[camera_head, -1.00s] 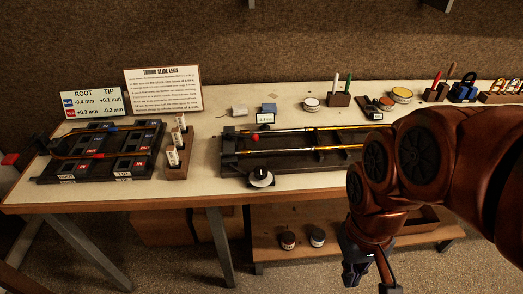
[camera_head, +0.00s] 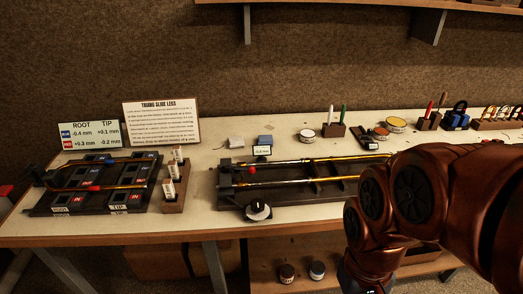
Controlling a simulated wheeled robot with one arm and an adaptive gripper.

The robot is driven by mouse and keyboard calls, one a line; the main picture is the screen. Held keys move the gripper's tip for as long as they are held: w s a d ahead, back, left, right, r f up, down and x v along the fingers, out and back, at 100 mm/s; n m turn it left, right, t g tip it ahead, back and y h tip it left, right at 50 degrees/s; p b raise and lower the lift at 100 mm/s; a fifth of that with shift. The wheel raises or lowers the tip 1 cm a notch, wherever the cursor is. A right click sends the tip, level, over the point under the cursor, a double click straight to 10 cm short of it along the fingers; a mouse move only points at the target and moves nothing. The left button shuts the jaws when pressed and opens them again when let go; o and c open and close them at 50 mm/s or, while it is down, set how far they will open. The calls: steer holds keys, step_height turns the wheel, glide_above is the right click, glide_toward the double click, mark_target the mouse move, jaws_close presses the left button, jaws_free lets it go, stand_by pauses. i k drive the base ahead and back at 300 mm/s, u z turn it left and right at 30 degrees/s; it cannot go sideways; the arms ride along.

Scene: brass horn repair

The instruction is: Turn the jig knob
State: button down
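The jig (camera_head: 290,200) is a dark base at the middle of the bench with two brass slide tubes (camera_head: 300,161) lying along it. A red ball (camera_head: 252,170) sits at its left end. The jig knob (camera_head: 258,210) is a round dial, dark and white, at the jig's front left edge. A small display (camera_head: 262,151) stands behind the jig; its reading is too small to be sure of. My arm comes in from the right, its dark red links hiding the jig's right end. My gripper is below the bottom edge of the view.
A dark board (camera_head: 95,200) with a curved slide lies at the left, beside a wooden block of white pieces (camera_head: 174,190). Two cards (camera_head: 160,122) stand behind. Tins (camera_head: 396,124) and tool holders (camera_head: 333,130) line the back right. Two jars (camera_head: 317,270) sit on the lower shelf.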

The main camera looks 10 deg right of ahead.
mark_target(257, 204)
steer(key=u, duration=0.3)
steer(key=k, duration=0.5)
steer(key=u, duration=1.45)
steer(key=i, duration=0.65)
steer(key=z, duration=0.5)
